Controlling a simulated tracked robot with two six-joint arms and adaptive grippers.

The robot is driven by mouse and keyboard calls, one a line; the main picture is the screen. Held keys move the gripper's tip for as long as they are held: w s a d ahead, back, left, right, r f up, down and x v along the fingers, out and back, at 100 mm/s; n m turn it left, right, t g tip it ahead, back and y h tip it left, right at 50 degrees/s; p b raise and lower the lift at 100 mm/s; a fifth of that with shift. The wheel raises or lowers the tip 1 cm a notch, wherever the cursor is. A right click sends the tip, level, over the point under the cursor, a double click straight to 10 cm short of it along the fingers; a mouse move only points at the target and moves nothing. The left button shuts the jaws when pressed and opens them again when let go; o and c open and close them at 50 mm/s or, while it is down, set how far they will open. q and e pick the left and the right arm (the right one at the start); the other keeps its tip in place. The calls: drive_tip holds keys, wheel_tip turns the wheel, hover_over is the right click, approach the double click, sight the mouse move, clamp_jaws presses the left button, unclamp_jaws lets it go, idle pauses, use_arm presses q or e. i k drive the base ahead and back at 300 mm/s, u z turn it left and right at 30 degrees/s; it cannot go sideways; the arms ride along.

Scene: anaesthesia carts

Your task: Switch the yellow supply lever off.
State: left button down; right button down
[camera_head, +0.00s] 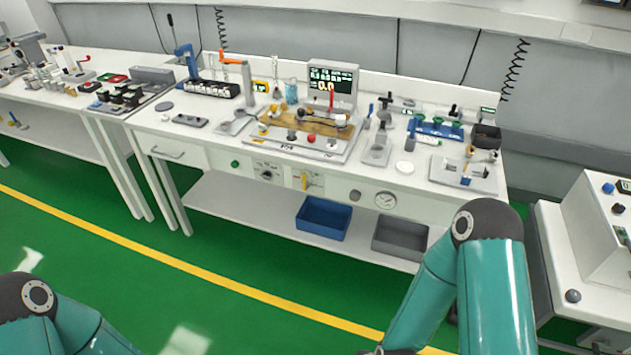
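The yellow supply lever (304,181) is on the front panel of the white cart (335,190), below the worktop. It looks roughly upright on a small pale plate. It is small in the picture, so its exact setting is hard to tell. My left arm shows only at the bottom left corner, and its gripper is outside the picture. My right arm comes up at the bottom right and bends down toward the bottom edge. Its gripper is also out of view. Neither visible arm part touches the lever.
A black dial (266,174) and a green button (235,163) are left of the lever; a round gauge (386,200) is right. A blue bin (323,217) and a grey bin (399,237) stand on the lower shelf. The green floor in front is clear.

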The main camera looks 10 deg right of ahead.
sight(306, 184)
drive_tip(key=z, duration=0.05)
drive_tip(key=i, duration=0.95)
drive_tip(key=u, duration=0.1)
